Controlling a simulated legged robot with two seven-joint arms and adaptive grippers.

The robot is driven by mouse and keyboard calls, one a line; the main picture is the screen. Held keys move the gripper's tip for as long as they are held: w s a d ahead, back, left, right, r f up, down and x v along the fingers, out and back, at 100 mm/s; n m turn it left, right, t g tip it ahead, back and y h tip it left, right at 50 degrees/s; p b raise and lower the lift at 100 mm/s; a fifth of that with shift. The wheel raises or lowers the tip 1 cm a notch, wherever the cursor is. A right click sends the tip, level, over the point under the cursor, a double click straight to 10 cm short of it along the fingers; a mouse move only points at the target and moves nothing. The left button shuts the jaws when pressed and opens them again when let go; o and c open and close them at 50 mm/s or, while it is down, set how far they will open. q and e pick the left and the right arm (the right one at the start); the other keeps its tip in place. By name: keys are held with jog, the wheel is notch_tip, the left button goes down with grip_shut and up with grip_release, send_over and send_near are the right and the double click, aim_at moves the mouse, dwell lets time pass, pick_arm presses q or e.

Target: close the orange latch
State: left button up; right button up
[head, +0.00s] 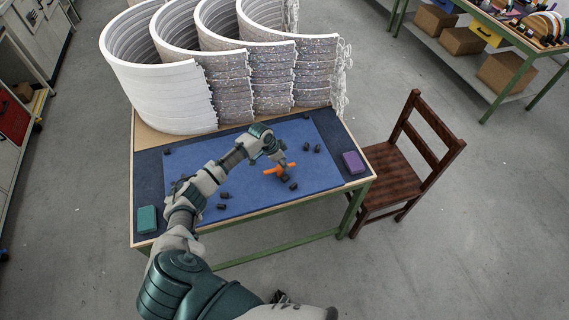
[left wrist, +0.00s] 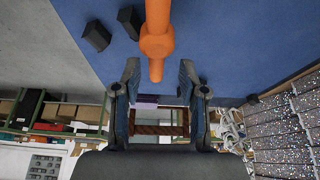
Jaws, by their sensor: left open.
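The orange latch (head: 271,171) lies on the blue mat on the table, near the middle of its right half. In the left wrist view the latch (left wrist: 157,38) reaches down from the top edge, with a round hub and a short end. My left gripper (head: 285,164) is just at the latch, over the mat. In the left wrist view its two fingers (left wrist: 159,72) are spread, and the latch's short end shows between the fingertips with gaps on both sides. I cannot tell if they touch. My right gripper is not in view.
Several small black blocks (head: 293,186) lie around the latch on the blue mat (head: 245,190). A purple box (head: 353,162) and a green box (head: 147,219) sit at the table's front corners. Tall glittery arcs (head: 215,90) stand behind. A wooden chair (head: 400,170) stands at right.

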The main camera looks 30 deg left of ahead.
pick_arm(q)
jog(key=shift+w+d+f, duration=0.15)
jog(key=shift+d+f, duration=0.15)
jog(key=shift+f, duration=0.1)
jog(key=shift+w+d+f, duration=0.1)
jog(key=shift+d+f, duration=0.1)
jog(key=shift+d, duration=0.15)
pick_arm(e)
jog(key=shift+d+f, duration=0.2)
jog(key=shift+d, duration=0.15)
pick_arm(q)
jog(key=shift+a, duration=0.35)
grip_shut()
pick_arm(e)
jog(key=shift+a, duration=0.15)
